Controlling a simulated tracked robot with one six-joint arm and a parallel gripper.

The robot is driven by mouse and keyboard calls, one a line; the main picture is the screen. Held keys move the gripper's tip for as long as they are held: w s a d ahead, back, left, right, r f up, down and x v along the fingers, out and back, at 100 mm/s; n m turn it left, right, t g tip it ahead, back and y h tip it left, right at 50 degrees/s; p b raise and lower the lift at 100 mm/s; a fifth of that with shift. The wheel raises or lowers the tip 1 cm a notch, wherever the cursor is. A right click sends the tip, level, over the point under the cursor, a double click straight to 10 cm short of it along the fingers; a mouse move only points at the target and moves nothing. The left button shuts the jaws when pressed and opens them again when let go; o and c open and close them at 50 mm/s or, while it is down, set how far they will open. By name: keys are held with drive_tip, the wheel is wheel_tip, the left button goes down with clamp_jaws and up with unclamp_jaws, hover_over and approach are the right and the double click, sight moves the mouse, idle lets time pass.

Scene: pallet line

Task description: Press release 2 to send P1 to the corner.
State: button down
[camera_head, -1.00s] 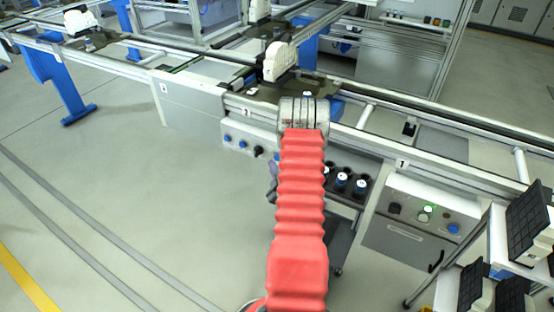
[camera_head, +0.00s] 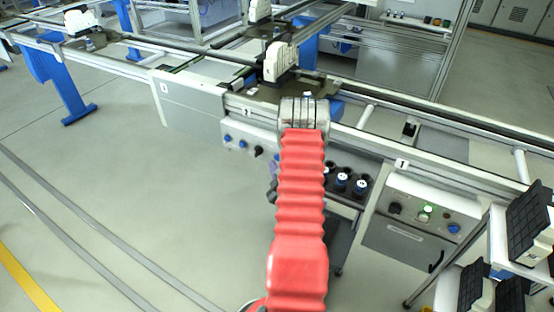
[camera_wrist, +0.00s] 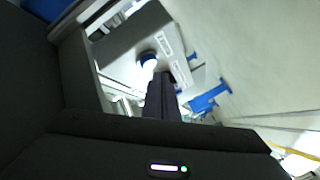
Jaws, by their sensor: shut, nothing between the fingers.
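The station 2 control panel (camera_head: 236,133) hangs on the front rail below the label 2. It has blue buttons (camera_head: 227,138) and a black knob (camera_head: 259,152); its right end is hidden behind my arm. In the wrist view a blue button (camera_wrist: 147,55) with a bright white base shows just past and left of the fingertips. My gripper (camera_wrist: 162,82) is shut and empty, pointing toward that panel; I cannot tell whether it touches the button. A pallet (camera_head: 262,92) with a white part (camera_head: 280,62) sits on the line above the panel. No P1 marking is readable.
The station 1 panel (camera_head: 425,213) with a green-lit button is at right. A rack of dark cups (camera_head: 345,182) stands right of my arm. A shelf with black panels (camera_head: 530,220) is at far right. Another pallet with a white part (camera_head: 78,20) is far left. The floor at left is clear.

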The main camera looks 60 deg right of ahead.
drive_tip(key=shift+d, duration=0.2)
idle(0.5)
drive_tip(key=shift+d, duration=0.25)
drive_tip(key=shift+d, duration=0.45)
idle(1.3)
drive_tip(key=shift+a, duration=0.9)
